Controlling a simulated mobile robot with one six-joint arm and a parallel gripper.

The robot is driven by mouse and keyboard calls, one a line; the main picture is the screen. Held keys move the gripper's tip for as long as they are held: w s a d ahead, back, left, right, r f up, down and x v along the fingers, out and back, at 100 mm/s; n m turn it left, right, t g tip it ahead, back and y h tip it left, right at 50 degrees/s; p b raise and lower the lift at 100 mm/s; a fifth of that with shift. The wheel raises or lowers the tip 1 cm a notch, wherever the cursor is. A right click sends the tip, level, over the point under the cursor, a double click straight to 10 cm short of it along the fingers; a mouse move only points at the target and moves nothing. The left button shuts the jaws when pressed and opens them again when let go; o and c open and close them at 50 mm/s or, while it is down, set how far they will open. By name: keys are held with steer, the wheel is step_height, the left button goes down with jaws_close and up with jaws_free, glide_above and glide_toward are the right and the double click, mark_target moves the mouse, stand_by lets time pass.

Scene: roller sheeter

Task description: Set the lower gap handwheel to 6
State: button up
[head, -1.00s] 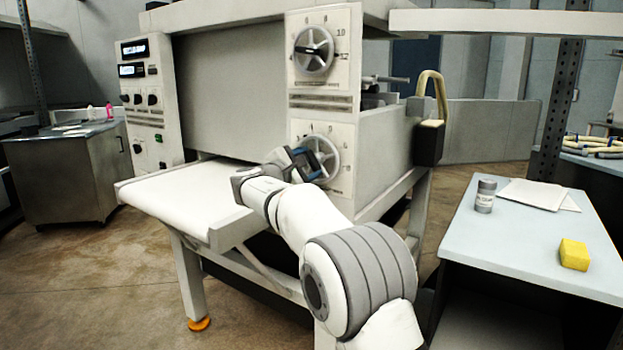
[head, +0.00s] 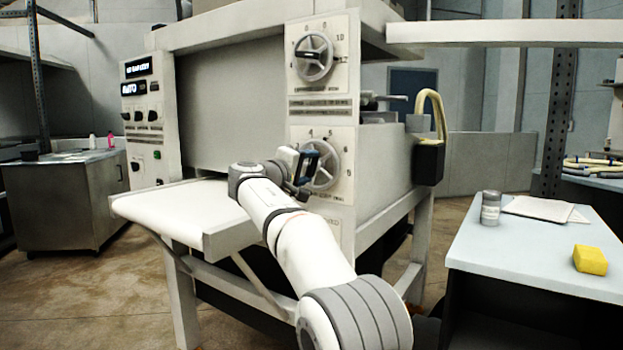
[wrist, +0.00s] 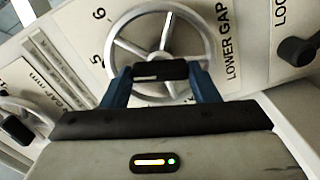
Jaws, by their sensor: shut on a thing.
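The lower gap handwheel (head: 327,172) is a grey spoked wheel on a pale dial plate low on the machine's front. In the wrist view the handwheel (wrist: 203,48) fills the upper middle, beside the words "LOWER GAP"; the numbers 5 and 6 show to its left. My gripper (head: 306,166) is at the wheel's left side in the head view. In the wrist view my gripper (wrist: 160,71), with blue fingers and dark tips, is shut on the near part of the wheel, hiding part of it. I cannot tell which number the wheel is set to.
A similar upper handwheel (head: 314,57) sits above on its own dial plate. A white conveyor bed (head: 178,212) juts out at left of my arm. A control panel (head: 143,110) has a lit display. A side table (head: 535,255) at right holds a canister (head: 490,208) and yellow block (head: 590,260).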

steer(key=m+b, duration=0.2)
steer(key=m, duration=0.2)
steer(key=shift+a+f+b, duration=0.1)
steer(key=shift+b, duration=0.2)
steer(key=shift+m+b, duration=0.8)
steer(key=shift+m, duration=1.3)
steer(key=o, duration=1)
steer(key=b+v, duration=0.1)
steer(key=v, duration=0.6)
steer(key=shift+s+a, duration=0.2)
steer(key=shift+s, duration=0.15)
